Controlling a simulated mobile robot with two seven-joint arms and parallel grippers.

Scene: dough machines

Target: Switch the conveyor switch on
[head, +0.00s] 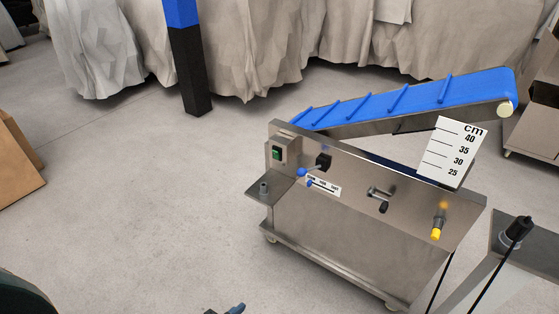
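The conveyor machine (350,225) is a steel cabinet on a low wheeled base, right of centre in the head view. A small box with a green switch (277,154) sits at its upper left end. Whether the switch is on or off is too small to tell. A black fitting with a blue-knobbed lever (303,172) is just right of it, above a white label strip. The blue conveyor belt (420,97) slopes up to the right behind the cabinet. Neither of my grippers can be made out in this view, and nothing touches the switch.
A post (188,70), blue above black, stands back left before draped grey covers (240,40). A cardboard box (15,160) is at the left edge. Another steel machine (535,245) stands at the lower right. Small dark and blue pieces at the bottom edge are unclear. Floor left of the machine is clear.

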